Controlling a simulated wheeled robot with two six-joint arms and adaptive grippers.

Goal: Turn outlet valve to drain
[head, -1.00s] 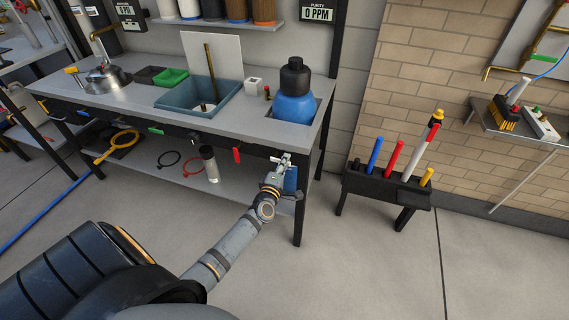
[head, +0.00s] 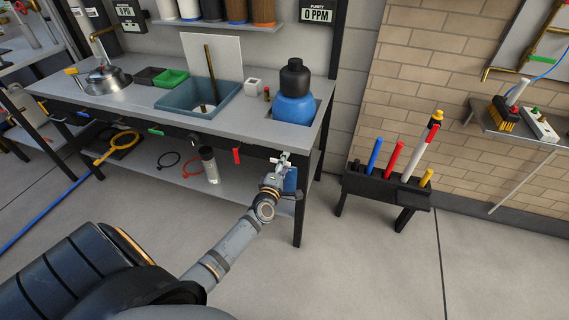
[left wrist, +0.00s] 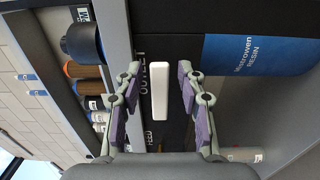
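The outlet valve's white bar handle (left wrist: 160,95) sits on the dark front panel beside the word OUTLET in the left wrist view. It runs lengthwise between my left gripper's (left wrist: 158,72) fingers, with a visible gap on each side. The gripper is open and not closed on the handle. In the head view my left gripper (head: 275,176) is at the bench's front edge, near its right end, and the handle is small and partly covered there. My right gripper is not in view.
A blue bottle with a black cap (head: 295,95) stands in the bench top above the valve. A red tag (head: 236,155) hangs to the left. A black rack of coloured rods (head: 388,187) stands right of the bench.

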